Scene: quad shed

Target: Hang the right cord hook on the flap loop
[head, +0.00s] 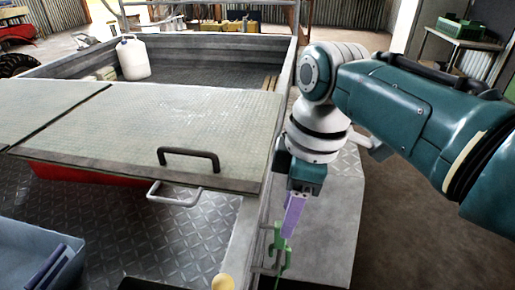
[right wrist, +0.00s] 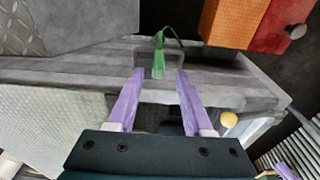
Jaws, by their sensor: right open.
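The green cord hook (head: 280,248) hangs at the outer side of the trailer's right rail. It also shows in the right wrist view (right wrist: 159,58), beside a small metal bracket. My right gripper (head: 290,222) points down just above the hook. Its purple fingers are apart, with the hook ahead between them in the right wrist view (right wrist: 154,82) and nothing gripped. The flap loop (head: 175,193), a silver metal loop, sticks out from the front edge of the pale flap (head: 180,115).
A black handle (head: 188,154) stands on the flap near the loop. A yellow knob (head: 222,283) tops the rail's near end. A white jug (head: 133,58) stands in the trailer bed. An orange box (right wrist: 235,22) lies beyond the rail in the right wrist view.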

